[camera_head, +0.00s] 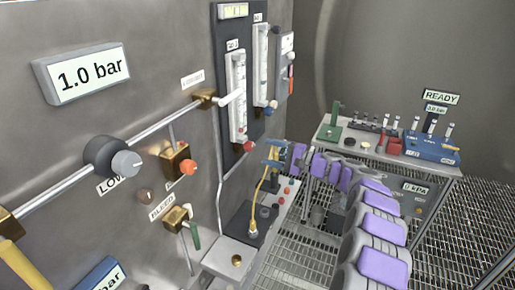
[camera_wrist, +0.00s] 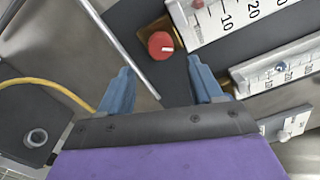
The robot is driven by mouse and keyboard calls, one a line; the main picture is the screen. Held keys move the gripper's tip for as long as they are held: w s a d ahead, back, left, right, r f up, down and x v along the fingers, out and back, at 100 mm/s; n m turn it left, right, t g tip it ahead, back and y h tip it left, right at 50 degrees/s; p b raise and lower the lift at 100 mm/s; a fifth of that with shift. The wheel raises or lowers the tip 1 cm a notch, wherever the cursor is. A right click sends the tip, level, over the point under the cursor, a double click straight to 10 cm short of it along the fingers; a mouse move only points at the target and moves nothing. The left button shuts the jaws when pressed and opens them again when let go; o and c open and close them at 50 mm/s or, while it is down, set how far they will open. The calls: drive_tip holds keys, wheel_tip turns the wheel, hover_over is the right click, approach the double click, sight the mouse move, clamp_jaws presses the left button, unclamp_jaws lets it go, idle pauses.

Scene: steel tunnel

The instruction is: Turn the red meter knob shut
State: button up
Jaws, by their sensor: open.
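The red meter knob (camera_head: 249,145) is a small round knob at the foot of the left flow meter (camera_head: 238,95) on the dark wall panel. In the wrist view the red knob (camera_wrist: 161,44) has a pale mark on its right edge and sits on a brass block. My gripper (camera_head: 274,153) is beside the panel, to the right of the knob and apart from it. In the wrist view my gripper's (camera_wrist: 160,76) blue fingers are spread and empty, with the knob beyond the gap between the tips.
A metal pipe (camera_wrist: 120,45) runs left of the red knob. A yellow hose (camera_head: 262,195) hangs below my gripper. A bench (camera_head: 345,148) with tools stands at the right.

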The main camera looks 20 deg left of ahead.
drive_tip(key=d+p, duration=0.2)
drive_tip(key=d, duration=0.9)
drive_tip(key=shift+s, duration=0.4)
